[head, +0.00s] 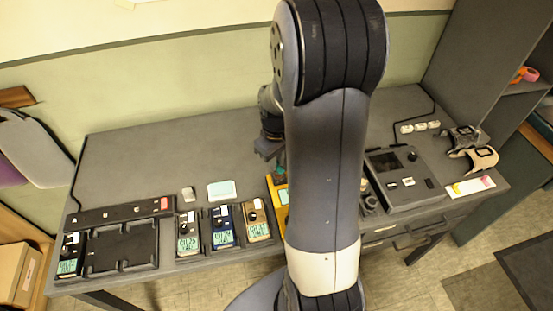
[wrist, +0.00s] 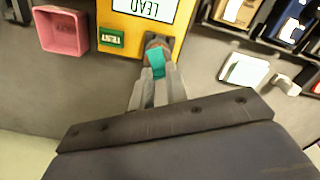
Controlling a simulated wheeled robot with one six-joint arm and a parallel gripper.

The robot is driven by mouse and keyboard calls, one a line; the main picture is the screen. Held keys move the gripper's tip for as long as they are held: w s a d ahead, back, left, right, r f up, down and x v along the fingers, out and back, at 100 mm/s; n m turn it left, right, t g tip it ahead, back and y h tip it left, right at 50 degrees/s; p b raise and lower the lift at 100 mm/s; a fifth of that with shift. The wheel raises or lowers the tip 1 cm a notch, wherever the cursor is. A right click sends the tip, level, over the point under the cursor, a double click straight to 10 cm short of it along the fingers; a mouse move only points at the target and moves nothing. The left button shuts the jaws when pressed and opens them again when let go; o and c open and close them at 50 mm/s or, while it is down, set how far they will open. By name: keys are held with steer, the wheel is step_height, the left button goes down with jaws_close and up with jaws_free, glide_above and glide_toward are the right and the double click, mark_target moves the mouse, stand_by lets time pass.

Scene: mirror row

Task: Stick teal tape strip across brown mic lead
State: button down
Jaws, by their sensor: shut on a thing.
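My gripper (wrist: 157,82) is shut on the teal tape strip (wrist: 157,62), which sticks out past the fingertips. The strip's far end is at the edge of a yellow unit (wrist: 150,30) with an upside-down LEAD display. A small brown piece (wrist: 154,42) shows just beyond the strip, by a dark part of the unit. I cannot tell whether it is the brown mic lead or whether the strip touches it. In the head view the teal strip (head: 279,172) shows above the yellow unit (head: 281,190), partly hidden by my arm.
A pink open box (wrist: 62,30) stands left of the yellow unit in the wrist view. A pale card (head: 222,190) and a small white piece (head: 189,193) lie behind the row of handheld units (head: 222,228). The back of the grey table (head: 160,150) is clear.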

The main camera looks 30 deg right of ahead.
steer(key=c, duration=1.3)
jaws_free()
step_height(320, 180, up, 11)
steer(key=shift+f, duration=0.1)
